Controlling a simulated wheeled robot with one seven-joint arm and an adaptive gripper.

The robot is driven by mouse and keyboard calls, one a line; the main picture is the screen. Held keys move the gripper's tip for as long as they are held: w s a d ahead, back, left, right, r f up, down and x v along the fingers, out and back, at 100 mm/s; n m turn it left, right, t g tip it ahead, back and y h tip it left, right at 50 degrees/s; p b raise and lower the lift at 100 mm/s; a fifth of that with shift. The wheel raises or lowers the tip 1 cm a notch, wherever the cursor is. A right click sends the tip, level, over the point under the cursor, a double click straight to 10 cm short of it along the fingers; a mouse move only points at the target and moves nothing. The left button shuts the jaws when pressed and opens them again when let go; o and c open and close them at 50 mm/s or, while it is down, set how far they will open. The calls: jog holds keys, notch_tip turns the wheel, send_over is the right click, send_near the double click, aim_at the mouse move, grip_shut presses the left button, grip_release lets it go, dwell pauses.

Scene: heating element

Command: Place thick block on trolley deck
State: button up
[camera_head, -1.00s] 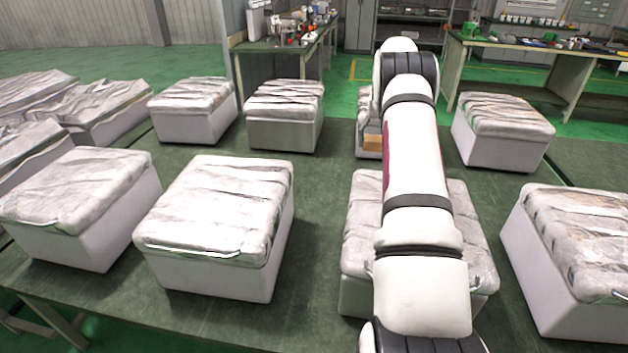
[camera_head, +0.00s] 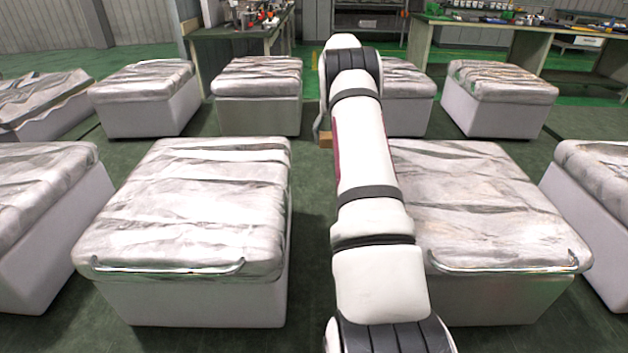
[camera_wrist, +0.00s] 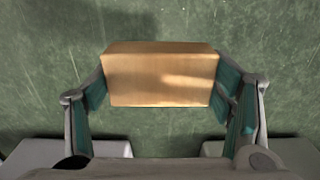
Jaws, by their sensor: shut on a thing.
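The thick block (camera_wrist: 160,75) is a plain tan, wood-coloured block. In the wrist view it lies crosswise between the teal pads of my gripper (camera_wrist: 160,88), which is shut on its two ends. In the head view only a small tan part of the block (camera_head: 326,140) shows beside my white arm, above the dark green surface. I cannot make out a trolley deck for certain in either view.
White boxes with wrinkled, wrapped tops stand in two rows; a near-left box (camera_head: 190,300) and near-right box (camera_head: 490,300) flank my arm. A dark green lane (camera_head: 311,240) separates them. Workbenches (camera_head: 235,33) with clutter stand at the back.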

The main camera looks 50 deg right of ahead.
jog(key=f+b, duration=0.1)
jog(key=f, duration=0.1)
jog(key=w+f+b, duration=0.1)
jog(key=shift+f+b, duration=0.4)
notch_tip(320, 180, down, 10)
jog(key=b, duration=0.2)
jog(key=shift+b, duration=0.3)
jog(key=shift+f, duration=0.1)
jog(key=o, duration=1.2)
notch_tip(320, 180, up, 12)
jog(key=p, duration=0.3)
jog(key=shift+r, duration=0.2)
